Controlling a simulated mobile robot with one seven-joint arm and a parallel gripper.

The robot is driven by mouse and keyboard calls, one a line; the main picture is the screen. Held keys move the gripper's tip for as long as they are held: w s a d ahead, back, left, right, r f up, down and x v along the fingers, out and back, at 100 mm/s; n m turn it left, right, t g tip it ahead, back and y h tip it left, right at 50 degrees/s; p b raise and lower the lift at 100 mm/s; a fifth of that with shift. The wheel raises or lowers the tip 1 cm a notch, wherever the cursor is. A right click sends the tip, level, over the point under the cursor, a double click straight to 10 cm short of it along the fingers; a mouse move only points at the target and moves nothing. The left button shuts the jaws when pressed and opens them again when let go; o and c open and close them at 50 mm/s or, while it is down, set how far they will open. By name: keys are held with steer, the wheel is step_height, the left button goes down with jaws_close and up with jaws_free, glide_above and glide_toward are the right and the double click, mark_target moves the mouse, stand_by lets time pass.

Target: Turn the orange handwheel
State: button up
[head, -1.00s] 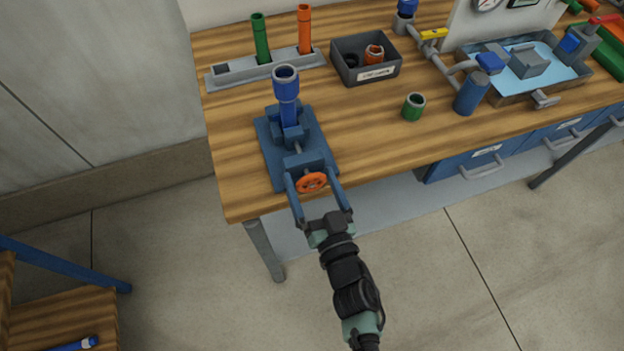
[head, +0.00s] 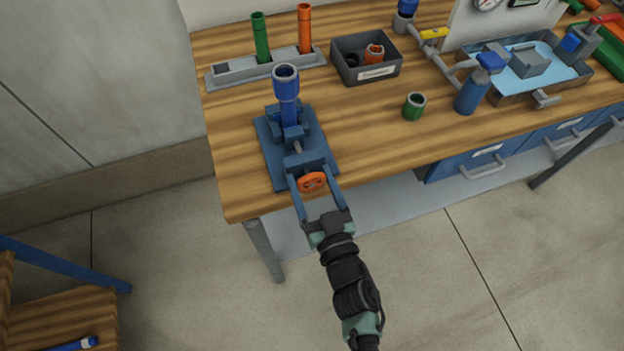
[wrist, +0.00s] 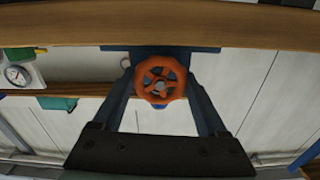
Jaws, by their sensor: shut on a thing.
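The orange handwheel (head: 312,182) sits on the front of a blue vise (head: 282,160) at the table's front left edge. A blue pipe piece (head: 288,95) stands upright in the vise. My gripper (head: 312,184) reaches in from the front, with one blue finger on each side of the handwheel, and is shut on its rim. In the wrist view the handwheel (wrist: 160,81) faces the camera, spokes and grey hub showing, between the two fingers. The exact contact at the fingertips is partly hidden.
Behind the vise on the wooden table (head: 360,140) is a grey rack (head: 235,74) with green and orange tubes. A dark bin (head: 348,66), a green ring (head: 413,106) and a blue cylinder (head: 472,92) stand to the right. The floor in front is open.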

mark_target(311, 183)
steer(key=n, duration=0.5)
steer(key=shift+n+b, duration=0.3)
steer(key=n, duration=0.4)
steer(key=shift+s+n+b, duration=0.1)
steer(key=shift+n+b, duration=0.2)
steer(key=shift+n, duration=0.1)
steer(key=shift+f, duration=0.1)
steer(key=shift+d+f, duration=0.15)
steer(key=shift+d, duration=0.1)
steer(key=o, duration=1.3)
steer(key=shift+s, duration=0.1)
steer(key=shift+a+r, duration=0.15)
steer(key=shift+r, duration=0.15)
steer(key=shift+s+f, duration=0.15)
steer(key=shift+s, duration=0.2)
steer(key=shift+r+v, duration=0.2)
steer(key=shift+v, duration=0.9)
steer(key=shift+r+v, duration=0.15)
steer(key=shift+v, duration=5.6)
